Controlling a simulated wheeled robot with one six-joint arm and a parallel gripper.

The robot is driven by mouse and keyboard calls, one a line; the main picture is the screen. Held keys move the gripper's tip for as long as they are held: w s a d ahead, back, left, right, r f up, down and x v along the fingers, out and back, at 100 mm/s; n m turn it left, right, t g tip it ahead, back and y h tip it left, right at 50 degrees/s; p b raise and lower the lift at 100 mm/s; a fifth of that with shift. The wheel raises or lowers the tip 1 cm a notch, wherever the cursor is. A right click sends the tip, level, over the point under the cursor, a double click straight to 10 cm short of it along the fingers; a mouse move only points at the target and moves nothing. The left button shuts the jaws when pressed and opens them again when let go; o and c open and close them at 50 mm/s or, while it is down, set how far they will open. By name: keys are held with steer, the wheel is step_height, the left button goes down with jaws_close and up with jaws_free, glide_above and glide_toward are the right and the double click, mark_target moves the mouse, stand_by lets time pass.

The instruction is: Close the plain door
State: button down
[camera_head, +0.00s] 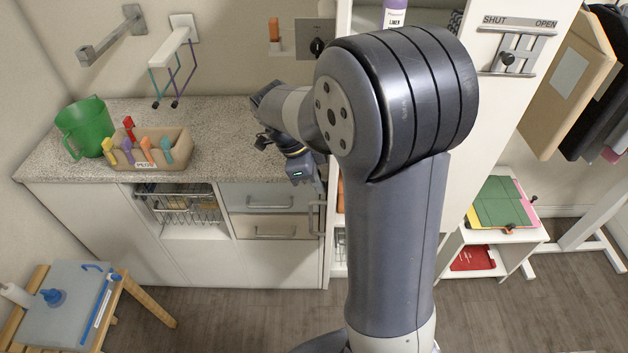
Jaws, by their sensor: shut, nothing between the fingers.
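A narrow white upright panel (326,240) stands nearly edge-on beside the drawers, left of the tall cabinet's open shelves. It looks like a plain door standing open, but I cannot be sure. A grey vertical bar handle (313,218) shows at its left side. My gripper (317,188) points down and to the right, close to the upper end of this handle. It is shut and empty. Its fingertips are small and partly unclear, so I cannot tell whether they touch the panel. My arm hides much of the tall cabinet.
A white panel with a SHUT/OPEN slide latch (508,58) stands to the right. The speckled counter (220,145) holds a green bucket (86,126) and a peg basket (150,150). A wooden stool (140,300) is at lower left. Floor (240,315) before the drawers is clear.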

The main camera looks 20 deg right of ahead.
steer(key=s+d+n+t+b, duration=0.35)
steer(key=d+n, duration=0.55)
steer(key=d, duration=0.9)
steer(key=w+d+n+t+y+p, duration=0.2)
steer(key=w+d+n+p, duration=0.1)
steer(key=w+d+n, duration=0.7)
steer(key=w+d, duration=0.2)
steer(key=d, duration=0.2)
steer(key=shift+d+y, duration=0.2)
steer(key=shift+y, duration=0.2)
steer(key=shift+w+r+t, duration=0.1)
steer(key=shift+r+t, duration=0.1)
steer(key=shift+t, duration=0.15)
